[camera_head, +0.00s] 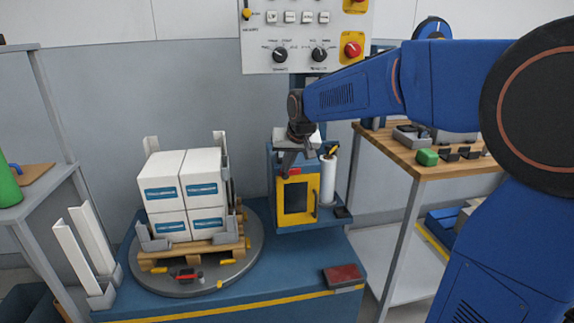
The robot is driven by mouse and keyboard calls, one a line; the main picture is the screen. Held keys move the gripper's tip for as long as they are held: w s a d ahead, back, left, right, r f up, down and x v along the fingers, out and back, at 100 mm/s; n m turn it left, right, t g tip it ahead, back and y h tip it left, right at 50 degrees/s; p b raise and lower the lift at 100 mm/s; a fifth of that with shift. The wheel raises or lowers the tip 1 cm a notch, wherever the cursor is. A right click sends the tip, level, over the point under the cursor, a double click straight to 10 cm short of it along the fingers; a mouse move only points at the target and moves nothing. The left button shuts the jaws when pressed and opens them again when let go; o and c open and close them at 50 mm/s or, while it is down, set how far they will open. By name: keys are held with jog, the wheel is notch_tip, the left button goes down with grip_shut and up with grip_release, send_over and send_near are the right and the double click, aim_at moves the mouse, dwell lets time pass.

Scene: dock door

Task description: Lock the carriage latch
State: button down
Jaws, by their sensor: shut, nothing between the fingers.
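The carriage (296,198) is a yellow-fronted box with a dark panel, on a blue mast behind the turntable. A white film roll (328,180) stands upright at its right side. A small red part (295,171) shows at the carriage's top edge; I cannot tell whether it is the latch. My gripper (285,172) points down at the carriage's upper left, close to the red part. It is shut and empty. I cannot tell whether it touches the carriage. My wrist hides part of the carriage top.
White boxes (186,190) stand on a wooden pallet (190,252) on the round turntable (245,270). A control panel (305,45) with knobs and a red button hangs above. A wooden-topped bench (450,170) stands at right. A dark red pad (343,275) lies on the blue base.

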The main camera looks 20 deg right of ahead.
aim_at(283, 180)
jog(key=shift+a+f+h, duration=0.25)
jog(key=shift+h, duration=0.25)
jog(key=shift+a+f+n+h, duration=0.35)
jog(key=shift+f+n+h, duration=0.05)
jog(key=shift+h, duration=0.4)
notch_tip(283, 180, down, 6)
jog(key=n+h, duration=0.1)
jog(key=h, duration=0.2)
jog(key=n+h, duration=0.1)
jog(key=h, duration=0.3)
jog(key=n+h, duration=0.1)
jog(key=h, duration=0.3)
jog(key=shift+d+r+n+t, duration=0.1)
jog(key=shift+r+n+t, duration=0.05)
jog(key=shift+n+t, duration=0.2)
jog(key=shift+r, duration=0.1)
jog(key=shift+r, duration=0.65)
jog(key=v, duration=1.7)
jog(key=shift+r, duration=0.2)
